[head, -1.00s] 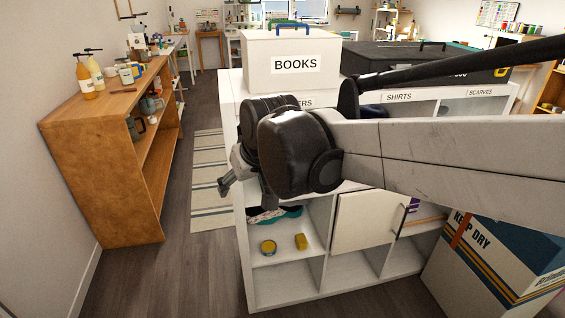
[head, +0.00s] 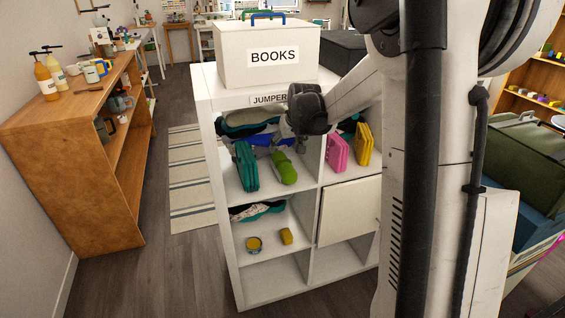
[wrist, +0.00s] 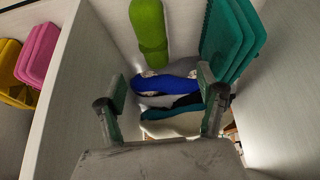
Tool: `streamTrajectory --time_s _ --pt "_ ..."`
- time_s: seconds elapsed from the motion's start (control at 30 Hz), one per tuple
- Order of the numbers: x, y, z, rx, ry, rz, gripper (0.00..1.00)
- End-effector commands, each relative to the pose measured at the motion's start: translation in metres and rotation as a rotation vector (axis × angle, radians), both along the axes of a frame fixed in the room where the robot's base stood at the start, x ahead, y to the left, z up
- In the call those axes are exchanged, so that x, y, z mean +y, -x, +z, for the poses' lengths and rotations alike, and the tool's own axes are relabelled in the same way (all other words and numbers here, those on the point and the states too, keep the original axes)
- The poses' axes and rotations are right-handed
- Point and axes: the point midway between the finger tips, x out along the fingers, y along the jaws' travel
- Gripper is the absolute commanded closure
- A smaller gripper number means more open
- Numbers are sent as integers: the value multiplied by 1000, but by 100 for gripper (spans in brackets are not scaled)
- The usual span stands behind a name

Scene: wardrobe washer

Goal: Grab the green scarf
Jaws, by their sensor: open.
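A bright green rolled item (head: 283,168), which may be the green scarf, lies in the upper left compartment of the white shelf unit. It shows at the top of the wrist view (wrist: 150,30), beyond the fingertips. My gripper (head: 299,143) is at the front of this compartment; its fingers (wrist: 162,84) are open and empty. A blue folded cloth (wrist: 165,84) and a stack of grey, black and pale cloths (wrist: 178,122) show between and behind the fingers. No finger visibly touches the green item.
Teal cases (head: 246,166) stand left of the green item. A divider (wrist: 75,80) separates it from pink (head: 336,152) and yellow cases (head: 363,145). A BOOKS box (head: 267,55) sits on the white shelf unit (head: 228,220). A wooden shelf (head: 80,170) stands left, beyond free floor.

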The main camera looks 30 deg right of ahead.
Motion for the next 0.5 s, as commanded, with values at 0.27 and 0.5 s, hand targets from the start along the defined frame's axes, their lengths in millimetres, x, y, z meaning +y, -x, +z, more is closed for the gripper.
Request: streamTrajectory --time_s 0.27,0.5 --pt "-11 -14 -20 3 -2 -4 30" --pt "-14 -34 -56 3 -1 -3 30"
